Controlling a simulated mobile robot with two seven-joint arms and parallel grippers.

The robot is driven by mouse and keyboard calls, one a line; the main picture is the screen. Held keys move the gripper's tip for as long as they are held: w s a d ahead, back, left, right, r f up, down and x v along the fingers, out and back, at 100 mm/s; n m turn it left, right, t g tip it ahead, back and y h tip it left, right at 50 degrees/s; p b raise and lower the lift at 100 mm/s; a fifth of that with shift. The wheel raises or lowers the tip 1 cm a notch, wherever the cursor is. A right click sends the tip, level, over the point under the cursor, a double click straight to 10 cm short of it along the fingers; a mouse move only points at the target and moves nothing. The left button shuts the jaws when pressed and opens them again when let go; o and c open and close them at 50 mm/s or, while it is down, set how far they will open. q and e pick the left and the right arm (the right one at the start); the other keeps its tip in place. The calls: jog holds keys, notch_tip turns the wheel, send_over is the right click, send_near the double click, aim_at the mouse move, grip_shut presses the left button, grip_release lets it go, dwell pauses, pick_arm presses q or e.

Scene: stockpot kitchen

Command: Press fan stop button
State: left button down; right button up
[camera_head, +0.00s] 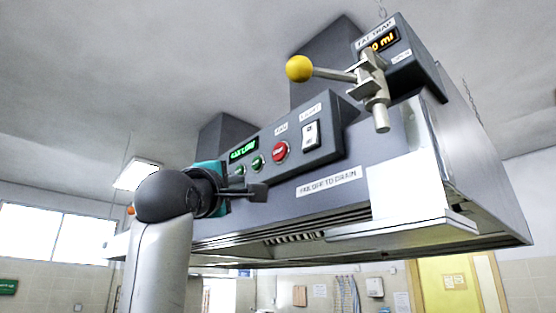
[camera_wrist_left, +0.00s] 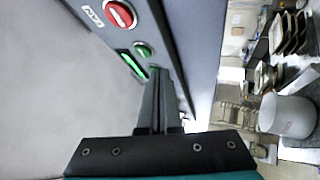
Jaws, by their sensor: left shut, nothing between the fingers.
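The red round fan stop button (camera_head: 280,151) sits on the dark control panel of the hood, under a small FAN label. It also shows at the top of the left wrist view (camera_wrist_left: 118,14). My left gripper (camera_head: 262,191) is shut and empty, its tips lower left of the red button, near the panel's lower edge. In the left wrist view the closed fingers (camera_wrist_left: 158,75) point toward the panel, with a green button (camera_wrist_left: 142,48) close to the tips. Whether the tips touch the panel cannot be told. My right gripper is out of view.
A green display (camera_head: 243,149) and green buttons (camera_head: 257,161) are left of the red button, a white switch (camera_head: 310,135) right. A yellow-knobbed lever (camera_head: 299,69) juts out above right. In the left wrist view, a white stockpot (camera_wrist_left: 287,115) stands far below.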

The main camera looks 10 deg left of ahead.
aim_at(280, 152)
pick_arm(q)
jog(key=s+r+n+t, duration=0.1)
jog(key=s+r, duration=0.5)
jog(key=r, duration=0.1)
jog(key=shift+s+h+p, duration=0.3)
jog(key=shift+s+p, duration=0.05)
jog(key=shift+s, duration=0.05)
jog(key=shift+r, duration=0.1)
jog(key=w+d+p, duration=0.2)
jog(key=w+d, duration=0.3)
jog(key=w, duration=0.2)
jog(key=shift+d+p, duration=0.15)
jog(key=shift+p, duration=0.15)
jog(key=shift+w, duration=0.1)
dwell(1.4)
jog(key=shift+w+d, duration=0.25)
jog(key=shift+d, duration=0.05)
